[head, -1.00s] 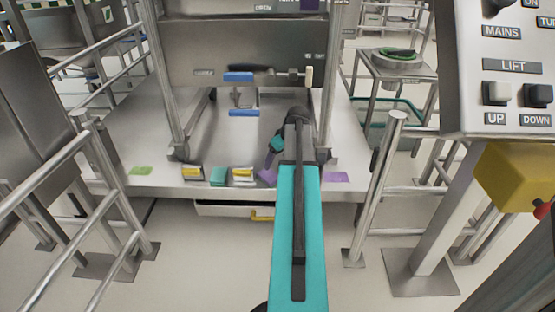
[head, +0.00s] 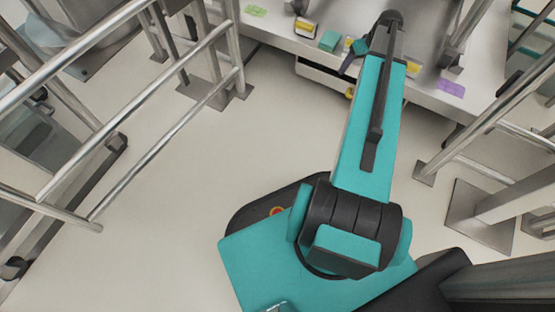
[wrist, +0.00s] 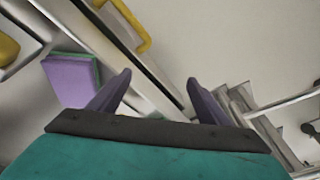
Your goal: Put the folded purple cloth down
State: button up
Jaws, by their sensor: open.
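In the wrist view a purple folded cloth (wrist: 72,82) lies at the left, with a green layer along its top and right edges; I cannot tell if that is a separate cloth. It is outside my gripper (wrist: 158,85), beyond the left finger. The two fingers are spread, with only floor and a metal edge between them. In the head view my gripper (head: 349,66) is low at the platform's front edge, beside a teal folded piece (head: 329,41). My arm partly hides this spot, and I cannot make out the purple cloth there.
A purple flat patch (head: 451,88) and a green one (head: 256,11) mark the metal platform (head: 280,25). A yellow piece (head: 305,28) stands left of the teal one. A drawer with a yellow handle (wrist: 133,25) is below. Metal railings (head: 150,120) flank open floor.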

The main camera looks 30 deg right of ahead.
jog(key=s+a+f+g, duration=0.1)
jog(key=s+a+f, duration=0.1)
jog(key=a+f, duration=0.55)
jog(key=s+a+f+g+y, duration=0.15)
jog(key=a+f, duration=0.35)
jog(key=a, duration=0.6)
jog(key=s+a+f+g, duration=0.1)
jog(key=a+f+g, duration=0.1)
jog(key=a+f, duration=0.55)
jog(key=s+a+f+g, duration=0.1)
jog(key=s+a+f, duration=0.2)
jog(key=s+a, duration=0.3)
jog(key=s+a+f+n+g+h, duration=0.1)
jog(key=s+a+f, duration=0.1)
jog(key=s+a, duration=0.4)
jog(key=s+a+f+g+h, duration=0.1)
jog(key=s+a+f, duration=0.2)
jog(key=s+a, duration=0.3)
jog(key=shift+s+a+f+n+g, duration=0.15)
jog(key=shift+s+a+f+n, duration=0.05)
jog(key=shift+s, duration=0.4)
jog(key=shift+s+a+f+n+g, duration=0.1)
jog(key=shift+s+a+f+n, duration=0.1)
jog(key=shift+s, duration=0.4)
jog(key=shift+r, duration=0.1)
